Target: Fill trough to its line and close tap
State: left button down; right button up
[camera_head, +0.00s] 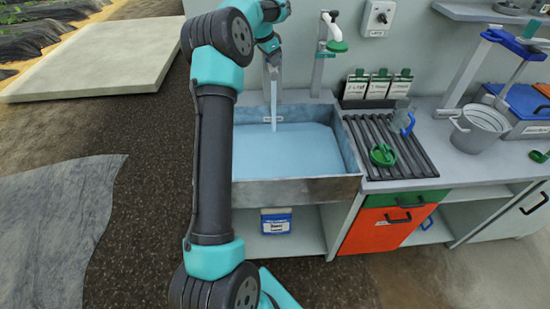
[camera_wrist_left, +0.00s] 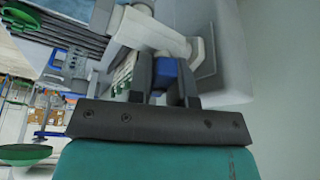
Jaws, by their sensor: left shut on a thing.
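The trough (camera_head: 300,190) is a grey basin set in the bench, holding a wide sheet of blue water (camera_head: 290,150). A pale stream of water (camera_head: 273,100) falls into the trough from the tap, which is mostly hidden behind my arm in the head view. My left gripper (camera_head: 271,48) is at the tap. In the wrist view it is shut on a blue tap handle (camera_wrist_left: 165,72), beside the white tap body (camera_wrist_left: 143,30). My right gripper is not in view.
A second tap with a green handle (camera_head: 336,46) stands right of the trough. A slatted rack (camera_head: 410,165) holds a green-handled item (camera_head: 383,155) and a clear jug with a blue handle (camera_head: 401,118). A grey bucket (camera_head: 479,130) stands further right.

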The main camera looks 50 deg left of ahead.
pick_arm(q)
jog(key=m, duration=0.2)
jog(key=m+g+h, duration=0.1)
jog(key=m, duration=0.2)
jog(key=shift+m+h, duration=0.3)
jog(key=c, duration=0.9)
grip_release()
jog(key=shift+r, duration=3.5)
